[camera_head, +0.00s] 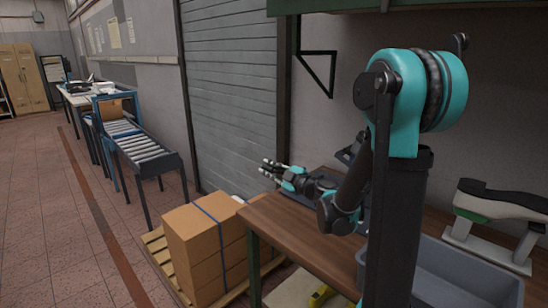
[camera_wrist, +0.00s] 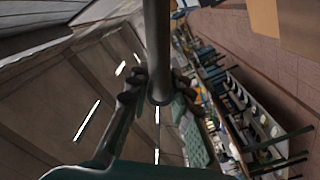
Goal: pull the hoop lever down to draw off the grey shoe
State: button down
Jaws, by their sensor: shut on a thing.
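My gripper (camera_head: 270,169) reaches past the left end of the wooden bench, its fingers pointing left. In the wrist view its dark fingers (camera_wrist: 157,88) close around a grey round bar, which looks like the hoop lever (camera_wrist: 157,40). The bar runs from the top edge of that view and its rounded end shows between the fingers. I cannot make out the lever in the head view. A dark device (camera_head: 350,155) behind my arm is partly hidden. I cannot pick out the grey shoe for sure.
The bench (camera_head: 295,235) carries a grey bin (camera_head: 470,275) at the front right. A shoe-shaped piece (camera_head: 500,203) in dark, pale and green stands on a metal stand at the right. Strapped boxes (camera_head: 205,245) sit on a pallet left of the bench. A roller conveyor (camera_head: 145,150) is farther left.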

jog(key=shift+s+a+f, duration=0.15)
jog(key=shift+s+f, duration=0.05)
jog(key=shift+f, duration=0.25)
jog(key=shift+s+a+f, duration=0.1)
jog(key=shift+s+f, duration=0.1)
jog(key=shift+f, duration=0.2)
jog(key=c, duration=1.3)
grip_release()
jog(key=shift+f, duration=0.1)
jog(key=shift+c, duration=0.2)
jog(key=shift+s+d, duration=0.25)
jog(key=shift+d, duration=0.15)
jog(key=v, duration=1.1)
jog(key=shift+a, duration=0.15)
